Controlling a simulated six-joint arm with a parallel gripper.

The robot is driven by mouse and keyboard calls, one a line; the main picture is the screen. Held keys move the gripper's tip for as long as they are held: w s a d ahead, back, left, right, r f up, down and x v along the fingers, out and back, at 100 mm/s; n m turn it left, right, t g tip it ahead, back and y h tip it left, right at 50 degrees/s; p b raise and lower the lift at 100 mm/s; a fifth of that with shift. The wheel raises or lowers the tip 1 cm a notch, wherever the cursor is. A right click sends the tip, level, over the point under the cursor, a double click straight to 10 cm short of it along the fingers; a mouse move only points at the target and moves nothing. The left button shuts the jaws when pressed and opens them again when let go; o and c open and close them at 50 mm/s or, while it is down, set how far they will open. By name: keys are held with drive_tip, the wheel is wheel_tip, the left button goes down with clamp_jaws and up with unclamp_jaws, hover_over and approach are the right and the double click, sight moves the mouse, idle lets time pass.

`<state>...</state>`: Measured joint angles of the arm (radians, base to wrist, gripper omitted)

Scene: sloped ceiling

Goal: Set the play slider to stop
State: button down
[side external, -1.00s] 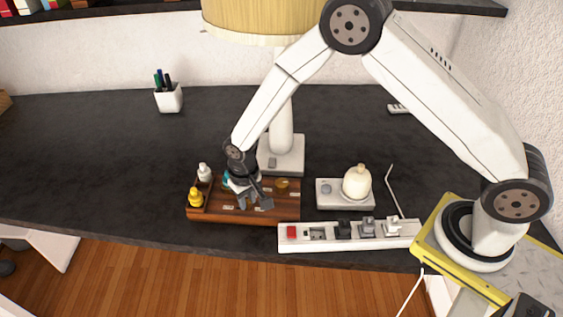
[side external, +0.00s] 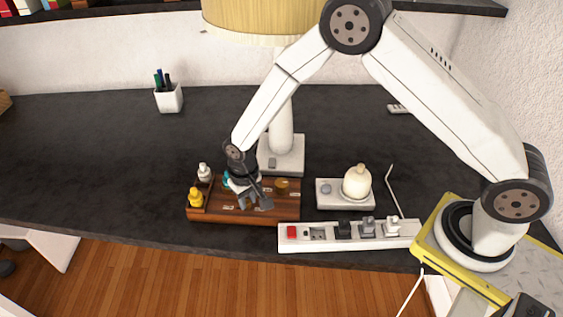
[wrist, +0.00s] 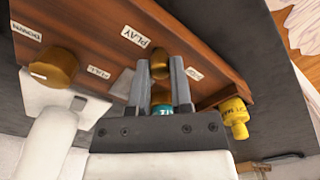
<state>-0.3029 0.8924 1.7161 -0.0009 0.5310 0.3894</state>
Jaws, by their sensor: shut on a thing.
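The wooden slider box (side external: 225,215) lies near the desk's front edge, and its face also shows in the wrist view (wrist: 85,22). A PLAY label (wrist: 135,37) is on its face, and a brassy slider knob (wrist: 160,63) sits just below and right of it. A smaller label (wrist: 196,74) is right of the knob, too small to read surely. My gripper (wrist: 160,68) is shut on this knob, one finger on each side; its fingers also show over the box in the side view (side external: 247,197). The fingers hide part of the knob and its track.
Another brassy knob (wrist: 52,68) is near the DOWN label. A yellow bottle (side external: 195,197), a white bottle (side external: 204,172) and a teal item (wrist: 162,112) are close to my gripper. A lamp (side external: 281,150) stands behind, and a white power strip (side external: 350,243) lies to the right.

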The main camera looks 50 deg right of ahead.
sight(238, 208)
drive_tip(key=shift+a, duration=0.1)
idle(0.3)
drive_tip(key=shift+w+a, duration=0.85)
drive_tip(key=shift+w, duration=0.2)
drive_tip(key=c, duration=0.5)
unclamp_jaws()
drive_tip(key=shift+r, duration=0.15)
wheel_tip(238, 208, up, 8)
drive_tip(key=shift+f, duration=0.2)
